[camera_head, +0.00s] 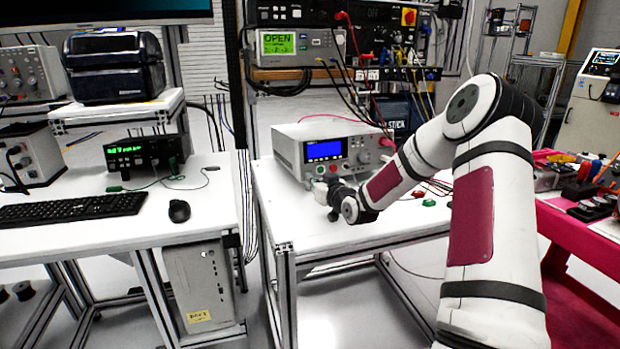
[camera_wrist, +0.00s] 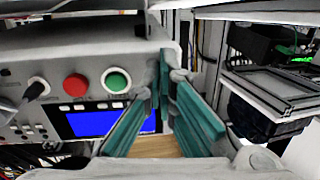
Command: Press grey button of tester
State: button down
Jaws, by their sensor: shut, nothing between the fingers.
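The tester (camera_head: 300,135) is a light grey box with a blue screen, standing on the white table. In the wrist view its front (camera_wrist: 45,75) appears upside down, with a red button (camera_wrist: 75,85), a green button (camera_wrist: 117,81) and a row of small pale buttons (camera_wrist: 90,106) beside the blue screen. I cannot tell which is the grey button; it may be behind my fingers. My gripper (camera_wrist: 162,75) is shut and empty, its teal fingertips close to the tester's front by the screen-side end. In the head view my gripper (camera_head: 322,186) is at the lower front; contact is unclear.
Small red (camera_head: 429,202) and green (camera_head: 419,193) pieces lie on the table (camera_head: 330,225) right of the tester. A rack of instruments (camera_head: 290,45) with hanging cables stands behind. A second table with a keyboard (camera_head: 70,208) and mouse (camera_head: 179,211) is at the left.

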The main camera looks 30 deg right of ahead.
jog(key=shift+s+a+r, duration=0.1)
jog(key=shift+s, duration=0.45)
jog(key=shift+s+a+r+p, duration=0.2)
jog(key=shift+s+p, duration=0.4)
jog(key=shift+s, duration=0.6)
jog(key=shift+s+a+r+p, duration=0.1)
jog(key=shift+s+a+p, duration=0.4)
jog(key=shift+s, duration=0.75)
jog(key=shift+s+a+r+p, duration=0.15)
jog(key=shift+s+p, duration=0.55)
jog(key=shift+s, duration=0.5)
jog(key=shift+a+r, duration=0.25)
jog(key=shift+a, duration=0.1)
jog(key=s+a+r+n+g+p, duration=0.3)
jog(key=s+a+r+g+p, duration=0.3)
jog(key=s+a+r, duration=0.65)
jog(key=s+a+r+g+p, duration=0.1)
jog(key=s+a+r+g, duration=0.1)
jog(key=s, duration=0.8)
jog(key=s+a+r+m+g+y+p, duration=0.1)
jog(key=s+a+r, duration=0.3)
jog(key=s, duration=0.6)
jog(key=s+a+r+g+p, duration=0.2)
jog(key=s+a, duration=0.4)
jog(key=s, duration=0.5)
notch_tip(320, 180, up, 2)
jog(key=shift+a+r+m+g, duration=0.1)
jog(key=shift+a+m+g, duration=0.25)
jog(key=shift+g, duration=0.35)
